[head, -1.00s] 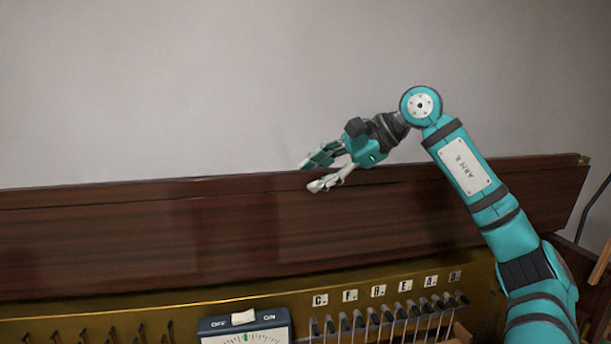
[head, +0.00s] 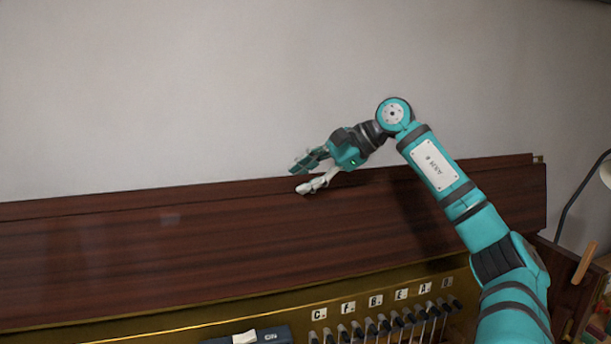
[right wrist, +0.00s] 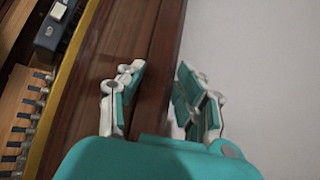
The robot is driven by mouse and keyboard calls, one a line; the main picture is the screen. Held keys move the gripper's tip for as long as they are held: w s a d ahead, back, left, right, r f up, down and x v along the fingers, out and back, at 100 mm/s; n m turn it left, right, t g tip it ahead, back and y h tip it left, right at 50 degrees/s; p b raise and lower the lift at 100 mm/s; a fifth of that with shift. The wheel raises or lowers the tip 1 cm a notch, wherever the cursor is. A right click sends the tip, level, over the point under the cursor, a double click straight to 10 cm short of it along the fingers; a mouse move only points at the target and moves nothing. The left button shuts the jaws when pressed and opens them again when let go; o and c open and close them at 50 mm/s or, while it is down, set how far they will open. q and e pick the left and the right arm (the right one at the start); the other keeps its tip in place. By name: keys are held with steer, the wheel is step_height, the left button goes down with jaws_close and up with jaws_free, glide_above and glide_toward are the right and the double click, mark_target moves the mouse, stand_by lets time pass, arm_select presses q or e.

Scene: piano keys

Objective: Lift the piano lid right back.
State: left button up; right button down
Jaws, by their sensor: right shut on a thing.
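The piano lid (head: 200,250) is a long dark reddish-brown board. It is raised and stands up behind the keys, against a pale wall. My right gripper (head: 303,175) is at the lid's top edge, with one finger in front of the board and the other behind it. My left gripper is not in view.
A box with an ON switch (head: 245,336) sits at the front. Lettered labels (head: 348,308) stand above a row of dark-tipped hammers (head: 385,325). A lamp (head: 606,172) is at the right. The wall above the lid is bare.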

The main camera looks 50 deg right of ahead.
steer(key=shift+a+f, duration=0.1)
steer(key=shift+f, duration=0.55)
steer(key=c, duration=1.2)
jaws_free()
steer(key=shift+c, duration=0.2)
steer(key=shift+w, duration=0.2)
steer(key=shift+s+d+r, duration=0.3)
steer(key=shift+d+r, duration=0.05)
steer(key=shift+r, duration=0.15)
steer(key=v, duration=1.1)
steer(key=shift+s, duration=0.1)
